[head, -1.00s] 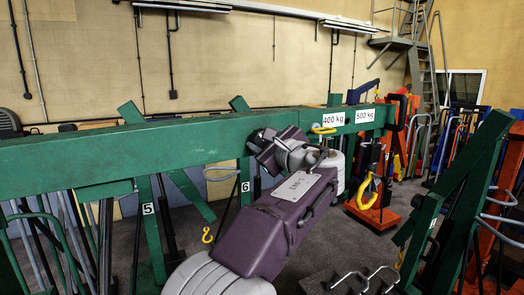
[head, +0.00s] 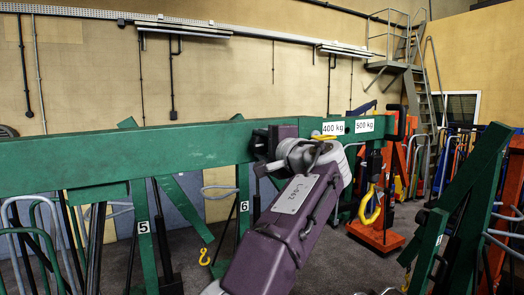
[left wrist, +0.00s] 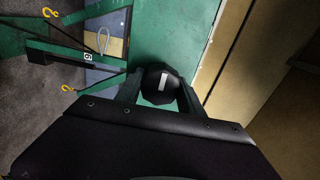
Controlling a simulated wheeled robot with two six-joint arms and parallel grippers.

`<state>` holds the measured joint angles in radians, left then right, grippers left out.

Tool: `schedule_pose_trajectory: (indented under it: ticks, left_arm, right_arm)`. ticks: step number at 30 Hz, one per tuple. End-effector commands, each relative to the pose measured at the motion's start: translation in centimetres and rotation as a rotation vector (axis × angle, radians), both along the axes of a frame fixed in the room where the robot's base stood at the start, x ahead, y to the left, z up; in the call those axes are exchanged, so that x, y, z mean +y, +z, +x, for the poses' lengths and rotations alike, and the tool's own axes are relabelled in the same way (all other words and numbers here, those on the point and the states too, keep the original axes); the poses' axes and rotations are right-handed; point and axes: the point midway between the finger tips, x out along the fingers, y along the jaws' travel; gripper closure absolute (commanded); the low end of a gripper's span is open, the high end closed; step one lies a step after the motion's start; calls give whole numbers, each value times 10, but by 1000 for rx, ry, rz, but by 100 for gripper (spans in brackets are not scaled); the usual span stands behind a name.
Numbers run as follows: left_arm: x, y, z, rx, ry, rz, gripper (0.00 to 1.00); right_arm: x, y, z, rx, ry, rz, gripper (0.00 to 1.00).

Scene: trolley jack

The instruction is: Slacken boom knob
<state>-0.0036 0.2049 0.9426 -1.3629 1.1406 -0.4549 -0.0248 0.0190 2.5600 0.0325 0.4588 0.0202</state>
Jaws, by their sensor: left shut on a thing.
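The boom knob (left wrist: 161,85) is a round black knob with a white stripe on its face, on the green boom (left wrist: 165,35). In the left wrist view it sits between the fingers of my left gripper (left wrist: 160,90), which is shut on it. In the head view my left gripper (head: 260,145) is against the face of the long green boom (head: 110,160), left of the 400 kg label (head: 333,128). The knob is mostly hidden there by the gripper and purple arm. My right gripper is not in view.
A yellow hook (head: 371,206) hangs above an orange base at the right. Green crane legs (head: 460,205) stand at the right front. A smaller yellow hook (head: 204,257) hangs below the boom. Metal stairs (head: 418,80) rise at the back right.

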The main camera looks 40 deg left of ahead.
Motion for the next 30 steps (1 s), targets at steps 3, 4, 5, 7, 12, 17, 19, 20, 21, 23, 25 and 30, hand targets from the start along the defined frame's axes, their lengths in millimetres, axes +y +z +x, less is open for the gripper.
schedule_pose_trajectory:
  ticks: [3,4,5,7,12,17,19,20,21,23,25,30]
  left_arm:
    - [0,-3,0,-95,1,-50,95]
    - [0,-2,0,-120,1,-64,95]
    - [0,-2,0,-145,1,-76,95]
    - [0,-2,0,-205,0,-107,95]
    - [0,-1,0,-348,0,-181,95]
    - [0,-1,0,-475,1,-248,95]
    - [0,-1,0,-528,1,-276,95]
    - [0,-1,0,-549,1,-287,95]
    - [0,-1,0,-576,2,-301,95]
    - [0,0,0,-614,2,-321,95]
    - [0,0,0,-656,2,-341,95]
    - [1,0,0,-733,2,-383,95]
  right_arm:
    - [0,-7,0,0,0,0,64]
    - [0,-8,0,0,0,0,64]
    - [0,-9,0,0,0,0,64]
    - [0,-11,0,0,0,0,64]
    - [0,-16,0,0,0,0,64]
    - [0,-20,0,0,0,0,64]
    - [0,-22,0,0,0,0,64]
    - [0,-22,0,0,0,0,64]
    - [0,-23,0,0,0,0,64]
    - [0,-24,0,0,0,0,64]
    - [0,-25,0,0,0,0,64]
    - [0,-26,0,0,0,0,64]
